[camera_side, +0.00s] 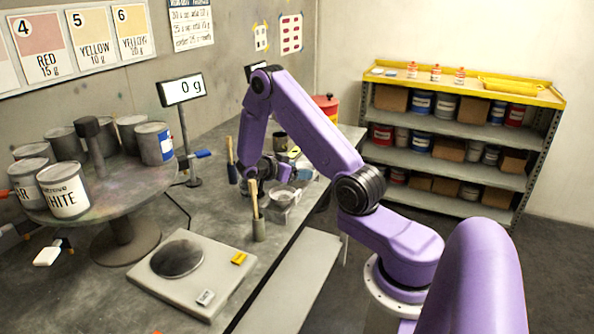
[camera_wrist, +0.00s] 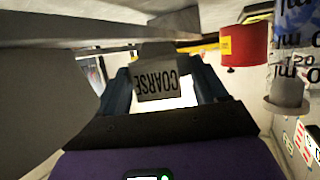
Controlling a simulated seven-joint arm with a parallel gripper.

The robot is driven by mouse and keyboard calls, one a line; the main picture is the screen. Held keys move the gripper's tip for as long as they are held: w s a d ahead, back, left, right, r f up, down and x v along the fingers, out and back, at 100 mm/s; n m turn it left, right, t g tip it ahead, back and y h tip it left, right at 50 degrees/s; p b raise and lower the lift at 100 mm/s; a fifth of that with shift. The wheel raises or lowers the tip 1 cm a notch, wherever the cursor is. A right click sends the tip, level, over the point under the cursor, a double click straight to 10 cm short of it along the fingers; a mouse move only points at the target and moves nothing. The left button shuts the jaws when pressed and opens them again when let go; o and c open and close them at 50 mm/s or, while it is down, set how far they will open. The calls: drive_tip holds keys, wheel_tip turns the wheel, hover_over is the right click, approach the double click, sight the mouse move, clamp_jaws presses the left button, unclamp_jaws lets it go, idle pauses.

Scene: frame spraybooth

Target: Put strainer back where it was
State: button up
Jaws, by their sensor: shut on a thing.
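My gripper (camera_wrist: 160,72) is shut on a grey tab with the word COARSE, which reads upside down in the wrist view. I take this tab as part of the strainer (camera_wrist: 157,87); its blue fingers stand on either side of it. In the side view my gripper (camera_side: 282,174) is low over the bench's right edge, beside a pale grey cup-like shape (camera_side: 284,196). I cannot tell whether that shape is the strainer or a cup under it. The strainer's far side is hidden by the tab.
A red can (camera_wrist: 243,46) and a clear graduated cup (camera_wrist: 296,50) are near the gripper. A scale (camera_side: 190,268) reading 0 g and a turntable of cans (camera_side: 105,190) are on the left. A shelf (camera_side: 455,145) stands behind.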

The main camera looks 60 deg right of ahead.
drive_tip(key=shift+f, duration=0.6)
drive_tip(key=o, duration=1)
drive_tip(key=shift+o, duration=0.2)
drive_tip(key=shift+r, duration=0.55)
drive_tip(key=v, duration=1.2)
